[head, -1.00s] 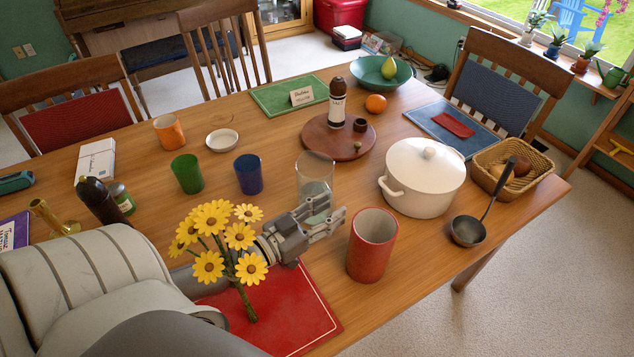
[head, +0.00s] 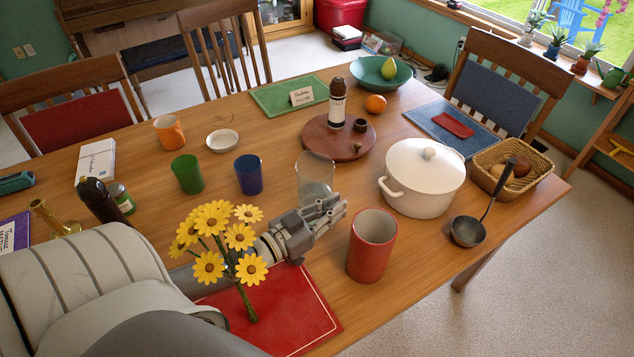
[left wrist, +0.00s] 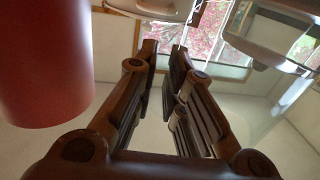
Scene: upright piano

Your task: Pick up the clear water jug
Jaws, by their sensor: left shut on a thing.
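The clear water jug (head: 316,172) stands upright on the wooden table, in the middle of the head view, left of the white pot. My left gripper (head: 338,207) is in front of its lower part. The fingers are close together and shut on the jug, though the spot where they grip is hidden. The left wrist view shows the two fingers (left wrist: 163,58) running nearly parallel with a narrow gap. My right gripper is not in view.
A red cylinder (head: 372,245) stands just right of my left gripper and also shows in the wrist view (left wrist: 42,60). The white pot (head: 420,185) is behind it. Yellow flowers (head: 228,245) overlap my left arm. Blue (head: 248,175) and green (head: 187,174) cups stand left of the jug.

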